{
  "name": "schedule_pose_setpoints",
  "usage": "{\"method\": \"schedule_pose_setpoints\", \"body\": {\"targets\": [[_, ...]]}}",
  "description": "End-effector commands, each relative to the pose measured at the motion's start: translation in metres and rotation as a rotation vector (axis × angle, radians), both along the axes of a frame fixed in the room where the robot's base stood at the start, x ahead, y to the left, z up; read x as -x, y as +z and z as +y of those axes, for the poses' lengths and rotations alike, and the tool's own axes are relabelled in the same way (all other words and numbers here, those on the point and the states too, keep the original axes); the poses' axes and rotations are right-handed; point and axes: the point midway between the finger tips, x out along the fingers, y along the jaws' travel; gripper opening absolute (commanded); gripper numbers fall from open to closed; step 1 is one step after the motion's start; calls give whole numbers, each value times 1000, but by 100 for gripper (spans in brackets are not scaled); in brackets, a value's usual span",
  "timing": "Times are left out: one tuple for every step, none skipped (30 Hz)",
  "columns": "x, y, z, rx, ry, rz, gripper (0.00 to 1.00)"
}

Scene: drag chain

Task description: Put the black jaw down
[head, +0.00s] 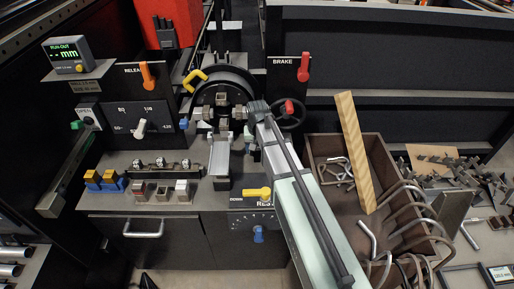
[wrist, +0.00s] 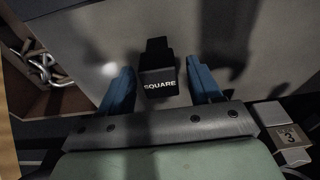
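The black jaw (wrist: 159,84), a stepped block lettered SQUARE, shows in the wrist view between the two blue fingers of my gripper (wrist: 160,66). A narrow gap shows on each side of it, so the fingers look open around it and not closed on it. Grey surface lies behind the jaw; I cannot tell whether the jaw touches it. I cannot make out the fingers or the black jaw there.
A brown bin (head: 318,146) with bent tubes and a wooden plank (head: 354,150) stands right of my arm. Several small blocks (head: 162,192) sit on the bench at left. A brake lever (head: 304,66) and yellow handle (head: 256,193) stand near the arm. A block marked 3 (wrist: 287,137) shows at lower right.

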Motion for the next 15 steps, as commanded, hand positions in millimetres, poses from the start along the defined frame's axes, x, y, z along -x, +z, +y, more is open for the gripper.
{"method": "schedule_pose_setpoints", "body": {"targets": [[0, 0, 0, 0, 0, 0, 68], [0, 0, 0, 0, 0, 0, 68], [0, 0, 0, 0, 0, 0, 68], [0, 0, 0, 0, 0, 0, 68], [0, 0, 0, 0, 0, 0, 68], [0, 0, 0, 0, 0, 0, 68], [0, 0, 0, 0, 0, 0, 68], [0, 0, 0, 0, 0, 0, 68], [0, 1, 0, 0, 0, 0, 68], [0, 2, 0, 0, 0, 0, 68], [0, 4, 0, 0, 0, 0, 68], [0, 6, 0, 0, 0, -1, 68], [1, 8, 0, 0, 0, -1, 68], [1, 11, 0, 0, 0, -1, 68], [1, 16, 0, 0, 0, -2, 68]]}}
